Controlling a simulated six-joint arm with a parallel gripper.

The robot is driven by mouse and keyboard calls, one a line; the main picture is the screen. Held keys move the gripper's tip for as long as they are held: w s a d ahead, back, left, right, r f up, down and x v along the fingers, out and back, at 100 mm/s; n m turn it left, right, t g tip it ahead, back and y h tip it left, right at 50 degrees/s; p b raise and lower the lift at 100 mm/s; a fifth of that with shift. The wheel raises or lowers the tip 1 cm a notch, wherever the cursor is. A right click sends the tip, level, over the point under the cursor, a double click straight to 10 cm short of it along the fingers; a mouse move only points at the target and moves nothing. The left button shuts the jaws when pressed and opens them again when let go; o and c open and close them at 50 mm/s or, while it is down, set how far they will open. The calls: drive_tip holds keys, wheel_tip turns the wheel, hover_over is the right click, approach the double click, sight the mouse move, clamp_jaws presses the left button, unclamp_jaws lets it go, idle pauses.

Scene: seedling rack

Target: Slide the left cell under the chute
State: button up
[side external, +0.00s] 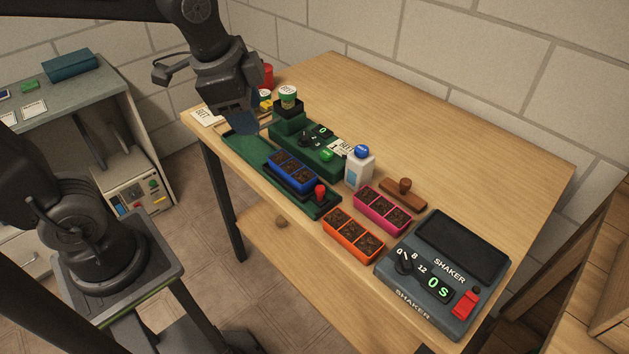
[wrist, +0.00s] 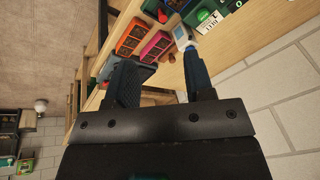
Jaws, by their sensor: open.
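The blue seedling tray (side external: 292,170), with soil in its cells, sits on a dark sled with a red knob (side external: 320,191), on the green track (side external: 248,150). The track runs along the table's front edge, bare at its left end. Behind it stands the green seeder machine (side external: 318,150) with a dial, display and green button. A black hopper (side external: 288,108) with a can on top stands at its left end; the chute opening is not clear. My gripper (side external: 242,122) is open and empty, above the track's left end. Its spread fingers show in the wrist view (wrist: 162,80).
A white bottle with a blue cap (side external: 359,168) stands right of the seeder. Orange (side external: 353,235) and pink (side external: 382,210) trays, a wooden stamp (side external: 403,194) and the shaker (side external: 445,265) lie further right. The back of the table is clear.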

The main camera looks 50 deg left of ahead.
drive_tip(key=w+d+f+m+g, duration=0.1)
drive_tip(key=w+d+f+m, duration=0.15)
drive_tip(key=w+m, duration=0.25)
drive_tip(key=m+g, duration=0.2)
drive_tip(key=m, duration=0.5)
approach(320, 187)
wheel_tip(320, 187, down, 9)
drive_tip(key=shift+d+f, duration=0.1)
drive_tip(key=shift+d, duration=0.05)
clamp_jaws()
